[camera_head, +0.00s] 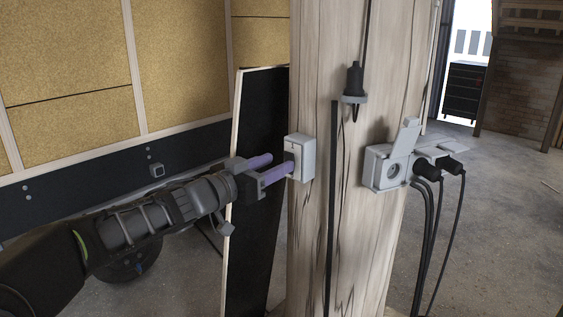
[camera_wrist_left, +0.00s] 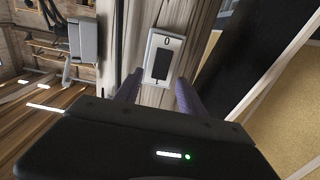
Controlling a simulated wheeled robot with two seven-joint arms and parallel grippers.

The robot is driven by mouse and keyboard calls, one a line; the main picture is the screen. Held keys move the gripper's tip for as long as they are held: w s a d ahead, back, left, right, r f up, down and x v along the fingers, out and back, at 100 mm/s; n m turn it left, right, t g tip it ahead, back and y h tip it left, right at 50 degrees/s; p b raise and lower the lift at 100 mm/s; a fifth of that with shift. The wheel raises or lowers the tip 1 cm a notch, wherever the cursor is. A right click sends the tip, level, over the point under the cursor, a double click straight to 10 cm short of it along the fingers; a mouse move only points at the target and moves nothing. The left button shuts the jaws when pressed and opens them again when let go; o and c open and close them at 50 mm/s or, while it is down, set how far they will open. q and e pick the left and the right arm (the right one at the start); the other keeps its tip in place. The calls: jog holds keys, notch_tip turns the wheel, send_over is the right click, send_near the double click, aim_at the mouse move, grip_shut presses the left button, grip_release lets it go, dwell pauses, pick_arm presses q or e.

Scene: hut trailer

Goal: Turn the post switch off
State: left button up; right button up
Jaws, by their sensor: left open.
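The post switch (camera_head: 304,157) is a small light-grey box on the left part of the wooden post (camera_head: 335,60). In the left wrist view the switch (camera_wrist_left: 166,42) shows a pale face with a dark rocker (camera_wrist_left: 162,64) and a "0" mark above it. My left gripper (camera_head: 272,169) reaches in from the left, its purple fingers open and apart, with the tips close to the switch. In the left wrist view the fingers (camera_wrist_left: 156,86) stand on either side below the switch, with nothing between them. I cannot tell whether a fingertip touches it. My right gripper is not in view.
A grey socket box (camera_head: 392,172) with black plugs and hanging cables is on the post's right side. A black plug (camera_head: 354,80) hangs on a cable above. A dark board (camera_head: 258,150) leans behind my left gripper. Open floor (camera_head: 490,240) lies to the right.

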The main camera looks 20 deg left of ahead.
pick_arm(q)
jog(key=shift+x, duration=1.5)
jog(key=shift+c, duration=0.5)
grip_shut()
